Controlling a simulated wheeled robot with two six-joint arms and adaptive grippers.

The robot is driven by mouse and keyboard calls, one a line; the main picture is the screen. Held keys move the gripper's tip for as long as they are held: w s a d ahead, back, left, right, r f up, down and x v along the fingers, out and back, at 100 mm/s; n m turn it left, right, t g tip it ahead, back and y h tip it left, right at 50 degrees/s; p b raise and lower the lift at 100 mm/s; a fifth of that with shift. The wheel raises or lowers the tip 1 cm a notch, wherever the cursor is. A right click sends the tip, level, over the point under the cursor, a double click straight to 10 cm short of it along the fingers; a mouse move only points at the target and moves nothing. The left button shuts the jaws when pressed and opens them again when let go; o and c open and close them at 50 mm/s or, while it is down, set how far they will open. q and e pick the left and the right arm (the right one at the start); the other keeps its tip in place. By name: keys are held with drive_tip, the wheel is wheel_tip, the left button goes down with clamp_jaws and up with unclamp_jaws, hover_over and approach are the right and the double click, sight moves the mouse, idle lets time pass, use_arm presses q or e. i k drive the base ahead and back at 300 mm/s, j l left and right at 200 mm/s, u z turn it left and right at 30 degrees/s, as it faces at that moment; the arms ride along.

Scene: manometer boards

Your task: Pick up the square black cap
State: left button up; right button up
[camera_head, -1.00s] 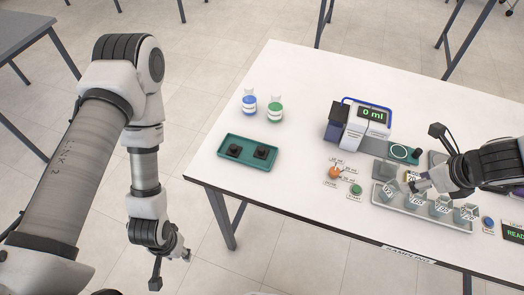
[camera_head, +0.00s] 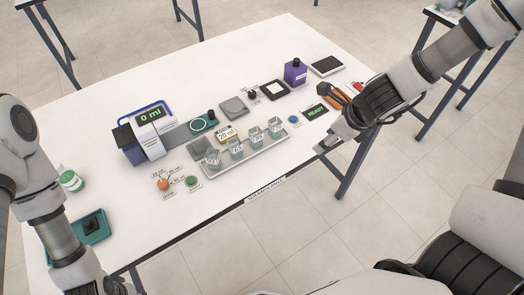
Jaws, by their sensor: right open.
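In the head view a black cap (camera_head: 89,228) sits in the teal tray (camera_head: 102,240) at the lower left. My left arm covers part of that tray, so a second cap is not visible. My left gripper (camera_head: 118,287) is at the bottom edge, partly cut off, in front of the tray; its jaws are unclear. My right gripper (camera_head: 323,147) is open and empty, near the table's front edge, right of the beaker tray and far from the cap.
A grey tray (camera_head: 222,168) holds several beakers. A dispenser (camera_head: 146,131) reading "0 ml" stands behind it. A green-labelled bottle (camera_head: 71,181) is near the teal tray. A purple bottle (camera_head: 296,73) and a READY display (camera_head: 315,112) are at the right. Bare white table (camera_head: 200,75) lies behind.

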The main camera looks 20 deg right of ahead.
sight(90, 225)
drive_tip(key=z, duration=0.15)
drive_tip(key=u, duration=1.3)
drive_tip(key=k, duration=0.05)
